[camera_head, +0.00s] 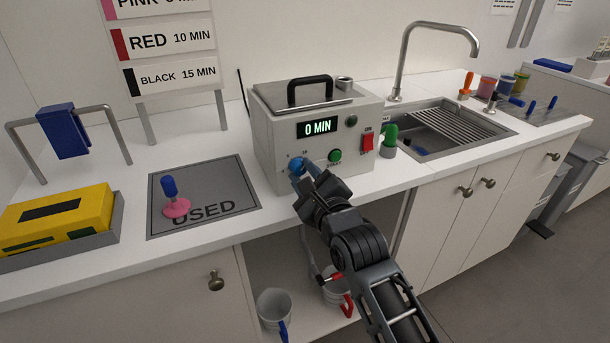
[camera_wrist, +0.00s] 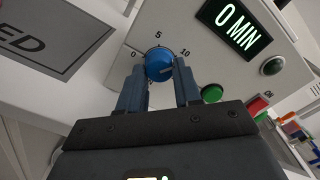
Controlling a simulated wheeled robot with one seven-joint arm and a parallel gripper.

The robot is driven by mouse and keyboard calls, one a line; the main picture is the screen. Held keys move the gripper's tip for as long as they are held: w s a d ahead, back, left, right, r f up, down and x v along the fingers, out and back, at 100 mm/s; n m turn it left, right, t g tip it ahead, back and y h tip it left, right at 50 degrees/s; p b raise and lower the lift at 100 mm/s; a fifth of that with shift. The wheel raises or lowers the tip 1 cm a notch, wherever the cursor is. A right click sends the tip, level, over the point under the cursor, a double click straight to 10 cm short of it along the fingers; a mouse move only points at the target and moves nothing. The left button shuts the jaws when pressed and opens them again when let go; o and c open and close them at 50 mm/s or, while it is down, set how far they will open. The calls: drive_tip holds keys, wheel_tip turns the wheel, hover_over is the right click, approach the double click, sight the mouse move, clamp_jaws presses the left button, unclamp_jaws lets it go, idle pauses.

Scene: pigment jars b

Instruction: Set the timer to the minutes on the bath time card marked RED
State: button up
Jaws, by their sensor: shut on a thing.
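The bath time card (camera_head: 168,42) on the wall stand reads RED 10 MIN, between the PINK card, cut off at the top, and BLACK 15 MIN. The grey bath unit (camera_head: 277,147) has a lit display (camera_head: 317,127) reading 0 MIN, also readable in the wrist view (camera_wrist: 235,24). Its blue timer knob (camera_wrist: 159,66) has marks 0, 5 and 10 around it. My gripper (camera_head: 305,171) is shut on the knob, one finger on each side, as the wrist view shows. I cannot tell surely where the knob's pointer stands.
A green button (camera_head: 335,156) and red switch (camera_head: 367,142) sit right of the knob. Left are the USED mat (camera_head: 236,187) with a pink-based stamp-like tool (camera_head: 171,197), and a yellow box (camera_head: 60,217). The sink (camera_head: 465,130) is right; mugs stand on the shelf below.

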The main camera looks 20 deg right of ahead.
drive_tip(key=shift+f, duration=0.15)
drive_tip(key=o, duration=1)
drive_tip(key=shift+o, duration=0.2)
drive_tip(key=shift+s, duration=0.1)
drive_tip(key=s+b, duration=0.1)
drive_tip(key=s, duration=0.6)
drive_tip(key=shift+s, duration=0.35)
drive_tip(key=s+f+n+g, duration=0.1)
drive_tip(key=s+f+n, duration=0.3)
drive_tip(key=s+n, duration=0.8)
drive_tip(key=s+f+n+g, duration=0.1)
drive_tip(key=s+f+n, duration=0.4)
drive_tip(key=s, duration=1.4)
drive_tip(key=s+r+n+g, duration=0.1)
drive_tip(key=s+r+n, duration=0.5)
drive_tip(key=s+n, duration=0.4)
drive_tip(key=shift+s+r, duration=0.15)
drive_tip(key=shift+s, duration=0.25)
